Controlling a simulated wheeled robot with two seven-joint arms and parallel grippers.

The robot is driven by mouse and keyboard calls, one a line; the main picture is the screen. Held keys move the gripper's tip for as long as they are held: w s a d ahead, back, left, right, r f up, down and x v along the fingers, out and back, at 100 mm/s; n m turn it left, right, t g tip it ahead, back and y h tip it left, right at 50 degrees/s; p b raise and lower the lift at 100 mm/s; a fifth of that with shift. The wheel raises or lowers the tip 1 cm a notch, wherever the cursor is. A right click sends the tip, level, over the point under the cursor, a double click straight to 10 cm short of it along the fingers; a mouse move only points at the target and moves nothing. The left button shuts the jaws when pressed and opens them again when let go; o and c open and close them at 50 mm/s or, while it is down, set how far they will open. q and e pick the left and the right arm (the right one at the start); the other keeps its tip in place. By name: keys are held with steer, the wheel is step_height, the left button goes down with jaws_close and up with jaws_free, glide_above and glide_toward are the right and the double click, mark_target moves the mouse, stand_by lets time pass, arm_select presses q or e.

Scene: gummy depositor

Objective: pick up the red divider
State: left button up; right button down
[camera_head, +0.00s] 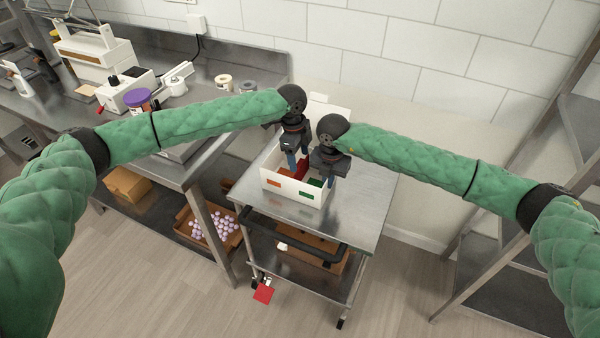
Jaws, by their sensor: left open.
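A white box (288,188) stands on a small metal cart, with an orange and a green label on its front. The red divider (301,168) shows as a red upright strip inside the box, between an orange part and a green part. My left gripper (293,163) points down into the box beside the red divider, open; its fingertips are partly hidden. I cannot tell whether it touches the divider. My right gripper (328,180) points down at the right side of the box, over the green part; its fingers are too small and hidden to read.
The cart top (365,205) is clear to the right of the box. A steel counter with machines and a purple-lidded jar (138,97) is at the left. A brown tray (205,240) of pale balls sits on its lower shelf. A metal rack stands at the right.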

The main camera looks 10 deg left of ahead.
arm_select(q)
step_height(320, 180, down, 2)
steer(key=shift+d, duration=0.1)
steer(key=c, duration=1.4)
step_height(320, 180, up, 18)
steer(key=o, duration=0.6)
jaws_close()
steer(key=shift+r, duration=0.2)
